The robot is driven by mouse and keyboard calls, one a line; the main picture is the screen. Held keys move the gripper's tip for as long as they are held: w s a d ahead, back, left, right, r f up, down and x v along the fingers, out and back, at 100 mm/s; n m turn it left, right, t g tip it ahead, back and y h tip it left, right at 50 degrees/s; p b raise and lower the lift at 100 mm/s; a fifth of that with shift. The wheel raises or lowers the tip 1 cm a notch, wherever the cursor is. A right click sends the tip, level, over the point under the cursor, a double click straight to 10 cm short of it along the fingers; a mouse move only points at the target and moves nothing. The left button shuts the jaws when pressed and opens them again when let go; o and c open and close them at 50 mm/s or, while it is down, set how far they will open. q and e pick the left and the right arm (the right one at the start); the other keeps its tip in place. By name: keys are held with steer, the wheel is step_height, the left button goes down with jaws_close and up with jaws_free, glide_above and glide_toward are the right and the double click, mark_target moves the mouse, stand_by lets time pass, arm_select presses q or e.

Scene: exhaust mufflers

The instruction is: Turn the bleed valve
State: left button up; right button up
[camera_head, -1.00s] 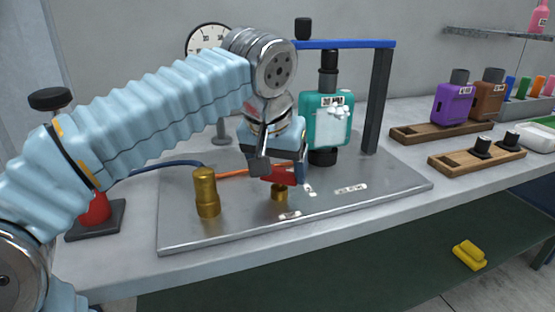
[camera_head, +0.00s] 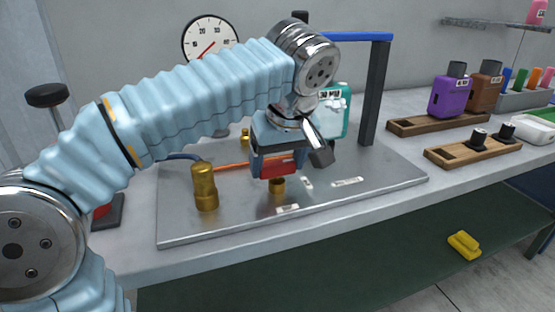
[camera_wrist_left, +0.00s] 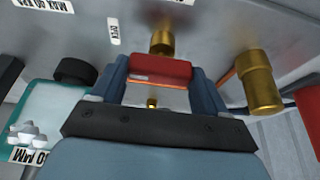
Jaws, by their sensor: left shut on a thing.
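The bleed valve is a red handle (camera_head: 282,166) on a short brass stem (camera_head: 277,186) near the front of the grey metal plate (camera_head: 225,228). My left gripper (camera_head: 265,170) points down at it and is shut on the red handle. In the left wrist view the red handle (camera_wrist_left: 160,68) lies between the two blue-grey fingers, with its brass body (camera_wrist_left: 162,42) just beyond. Small white labels (camera_head: 347,182) lie on the plate around the valve. My right gripper is not in view.
A brass cylinder (camera_head: 204,186) stands left of the valve. A teal bottle (camera_head: 335,112) is partly hidden behind my wrist, beneath a blue bar (camera_head: 355,37) on a dark post (camera_head: 374,95). A dial gauge (camera_head: 209,38) is behind my arm. Wooden trays (camera_head: 472,150) are at right.

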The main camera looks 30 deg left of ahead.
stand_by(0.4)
arm_select(q)
steer(key=o, duration=1.1)
steer(key=shift+c, duration=0.2)
steer(key=shift+r, duration=0.1)
